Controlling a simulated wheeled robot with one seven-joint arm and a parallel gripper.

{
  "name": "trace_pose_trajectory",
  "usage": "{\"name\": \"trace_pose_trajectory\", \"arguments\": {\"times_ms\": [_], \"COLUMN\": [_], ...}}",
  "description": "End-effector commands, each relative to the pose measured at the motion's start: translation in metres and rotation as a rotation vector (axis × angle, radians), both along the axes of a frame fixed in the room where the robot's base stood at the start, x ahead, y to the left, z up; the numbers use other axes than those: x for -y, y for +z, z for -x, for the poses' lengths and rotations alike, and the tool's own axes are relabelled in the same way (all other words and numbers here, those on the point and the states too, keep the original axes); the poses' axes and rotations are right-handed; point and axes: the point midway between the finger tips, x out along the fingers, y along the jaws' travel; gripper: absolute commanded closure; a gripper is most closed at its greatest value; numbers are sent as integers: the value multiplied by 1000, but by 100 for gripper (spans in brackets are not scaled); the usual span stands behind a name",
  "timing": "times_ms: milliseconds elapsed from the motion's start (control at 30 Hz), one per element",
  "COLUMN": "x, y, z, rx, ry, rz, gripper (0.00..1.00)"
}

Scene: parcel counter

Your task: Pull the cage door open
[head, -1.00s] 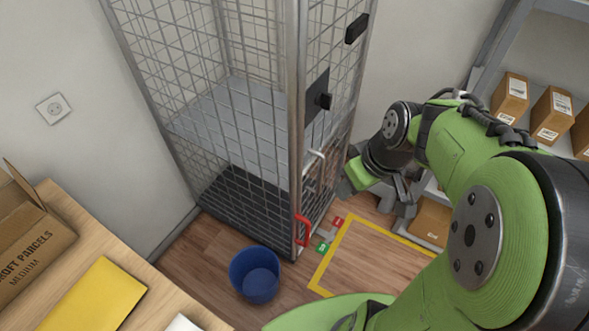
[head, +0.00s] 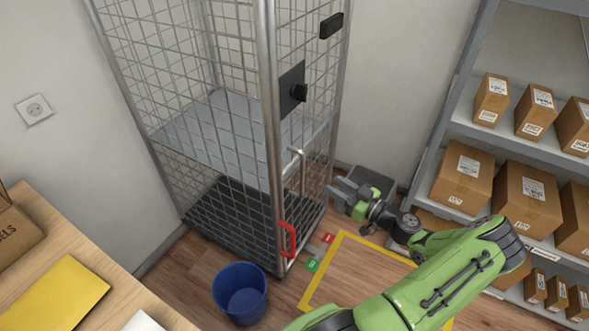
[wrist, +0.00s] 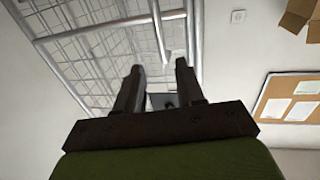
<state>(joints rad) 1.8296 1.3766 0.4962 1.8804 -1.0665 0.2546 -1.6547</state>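The wire-mesh cage (head: 205,110) stands against the wall. Its door (head: 310,130) is the mesh side right of the front post and looks closed. The door carries a dark lock plate with a knob (head: 292,90), a silver bar handle (head: 292,168) and a red handle (head: 288,240) low down. My gripper (head: 337,190) is just right of the door, roughly level with the silver handle's lower part, fingers towards it. In the wrist view my gripper (wrist: 160,75) is open, with nothing held between its fingers; mesh and metal tubes (wrist: 158,30) lie beyond. Contact is not visible.
A blue bucket (head: 240,290) stands on the floor before the cage. A yellow-outlined floor area (head: 340,270) lies right of it, with red and green markers at its left. Shelves with cartons (head: 462,178) stand at right. A wooden table (head: 125,295) is at lower left.

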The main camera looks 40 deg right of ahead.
Motion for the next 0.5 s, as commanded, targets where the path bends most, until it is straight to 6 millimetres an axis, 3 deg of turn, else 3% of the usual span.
{"name": "trace_pose_trajectory", "arguments": {"times_ms": [300, 500], "x": [-14, -19], "y": [0, -1], "z": [-82, -120], "rx": [0, -2], "ry": [7, 5], "rz": [-2, -3], "gripper": [62, 62]}}
